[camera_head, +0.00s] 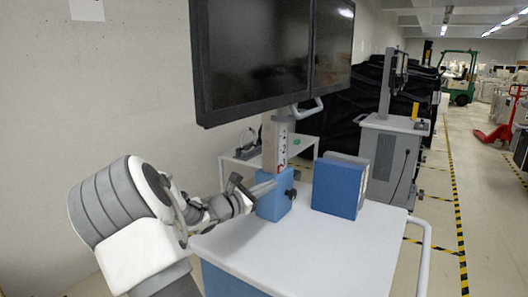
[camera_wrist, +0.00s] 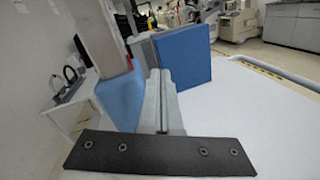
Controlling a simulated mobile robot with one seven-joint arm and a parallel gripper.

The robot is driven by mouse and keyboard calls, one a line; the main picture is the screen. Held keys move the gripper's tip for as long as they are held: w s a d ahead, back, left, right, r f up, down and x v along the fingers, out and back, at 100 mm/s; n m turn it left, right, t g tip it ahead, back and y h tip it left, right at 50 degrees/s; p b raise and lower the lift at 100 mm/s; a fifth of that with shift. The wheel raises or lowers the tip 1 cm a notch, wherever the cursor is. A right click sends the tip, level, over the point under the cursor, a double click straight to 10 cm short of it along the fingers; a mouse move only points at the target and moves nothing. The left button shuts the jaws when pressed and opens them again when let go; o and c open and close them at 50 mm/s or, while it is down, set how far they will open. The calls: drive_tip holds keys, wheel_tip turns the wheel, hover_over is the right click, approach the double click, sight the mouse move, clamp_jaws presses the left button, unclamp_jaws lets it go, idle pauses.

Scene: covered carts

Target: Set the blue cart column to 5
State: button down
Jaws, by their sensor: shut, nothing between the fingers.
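The blue cart (camera_head: 330,245) has a white top. Its column (camera_head: 278,140) rises at the back and bears two dark monitors (camera_head: 255,55). A blue block (camera_head: 275,203) sits around the column's foot, with a black knob (camera_head: 291,193) on its right side. Marks show on the column, but the numbers are too small to read. My gripper (camera_head: 268,187) is shut and empty, its fingertips close to the blue block; I cannot tell if they touch. In the wrist view the shut fingers (camera_wrist: 160,100) point past the blue block (camera_wrist: 122,97), which is at their left. The knob is hidden there.
A blue box (camera_head: 336,188) stands on the cart top right of the column, also in the wrist view (camera_wrist: 183,58). A white handle rail (camera_head: 424,255) runs along the right edge. A grey cart (camera_head: 385,150) stands behind. The front of the top is clear.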

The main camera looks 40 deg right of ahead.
sight(269, 115)
drive_tip(key=w+n+t+h, duration=0.2)
drive_tip(key=w+n+t, duration=0.2)
drive_tip(key=w+n, duration=0.25)
drive_tip(key=x, duration=1)
drive_tip(key=shift+w+a+r, duration=0.15)
drive_tip(key=shift+w+r, duration=0.15)
wheel_tip(269, 115, up, 3)
drive_tip(key=shift+a+f, duration=0.15)
drive_tip(key=shift+r, duration=0.65)
wheel_tip(269, 115, up, 11)
drive_tip(key=p, duration=0.6)
drive_tip(key=shift+r, duration=0.1)
